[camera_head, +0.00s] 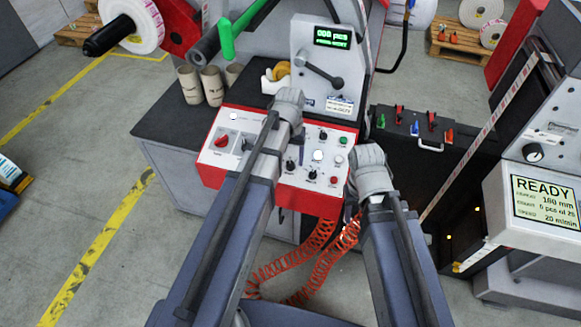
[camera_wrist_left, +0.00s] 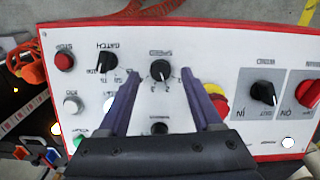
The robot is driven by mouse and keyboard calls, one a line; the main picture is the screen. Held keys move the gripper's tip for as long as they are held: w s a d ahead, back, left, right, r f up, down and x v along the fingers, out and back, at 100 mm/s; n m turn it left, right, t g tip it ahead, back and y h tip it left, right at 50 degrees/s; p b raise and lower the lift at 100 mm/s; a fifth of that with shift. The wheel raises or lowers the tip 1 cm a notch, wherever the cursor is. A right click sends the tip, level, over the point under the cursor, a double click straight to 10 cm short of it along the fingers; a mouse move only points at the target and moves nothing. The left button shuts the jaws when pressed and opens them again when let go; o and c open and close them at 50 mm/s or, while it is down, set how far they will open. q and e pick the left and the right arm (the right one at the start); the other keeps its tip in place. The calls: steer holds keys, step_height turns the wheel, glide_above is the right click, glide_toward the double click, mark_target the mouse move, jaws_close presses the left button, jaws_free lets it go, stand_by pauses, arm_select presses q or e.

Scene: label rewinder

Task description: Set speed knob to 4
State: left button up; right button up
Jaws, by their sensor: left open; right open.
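The black speed knob (camera_wrist_left: 160,70) sits on the white control panel (camera_wrist_left: 222,62) in the left wrist view, which shows the panel upside down. Its label is beside it; I cannot read its setting reliably. In the head view the knob (camera_head: 290,165) is small, beside my left arm. My left gripper (camera_wrist_left: 160,84) is open, its two purple-grey fingers on either side of the knob's position and apart from each other. I cannot tell whether they touch the panel. My right gripper (camera_head: 370,185) is over the panel's right edge; its fingers are largely hidden behind its wrist.
Close by are the batch knob (camera_wrist_left: 105,62), a red-and-yellow button (camera_wrist_left: 217,103) partly behind a finger, another knob (camera_wrist_left: 159,128) and the wind knob (camera_wrist_left: 262,92). A red stop button (camera_wrist_left: 65,61) is at the side. Orange coiled hoses (camera_head: 325,245) hang below the panel.

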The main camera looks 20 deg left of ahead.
arm_select(q)
steer(key=shift+f+b, duration=0.5)
steer(key=shift+f, duration=0.45)
steer(key=shift+c, duration=0.3)
jaws_close()
